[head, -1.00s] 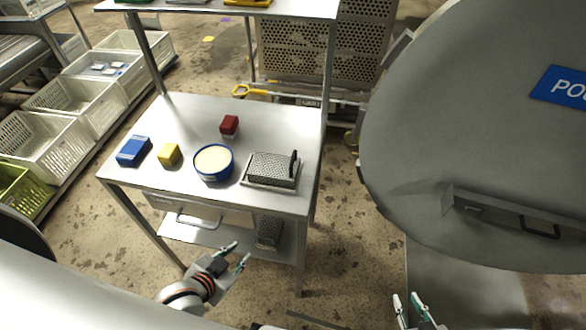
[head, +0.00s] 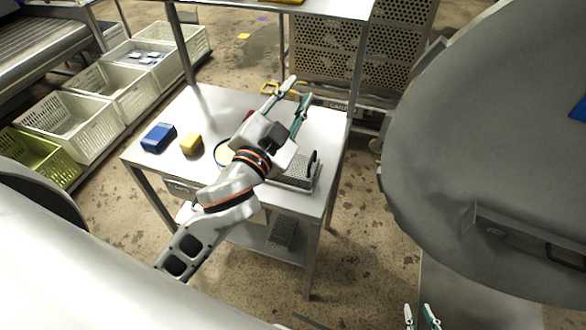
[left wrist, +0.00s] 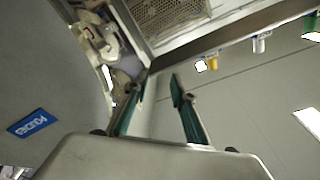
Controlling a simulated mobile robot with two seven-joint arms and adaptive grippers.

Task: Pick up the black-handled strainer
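The black-handled strainer (head: 296,178) is a grey perforated metal piece with an upright black handle (head: 312,162). It lies at the right front of the metal table (head: 208,108); my left wrist partly covers it in the head view. My left gripper (head: 299,88) is raised over the table, open and empty, with its fingers pointing away beyond the strainer. Its spread fingers also show in the left wrist view (left wrist: 151,88), with nothing between them. My right gripper (head: 418,309) is low at the bottom edge, open and empty, right of the table.
A blue box (head: 158,138), a yellow block (head: 191,145) and a partly hidden blue-rimmed bowl (head: 222,152) share the tabletop. Another perforated piece (head: 284,232) is on the lower shelf. A large grey round door (head: 480,150) stands at right. Crates (head: 115,92) line the left.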

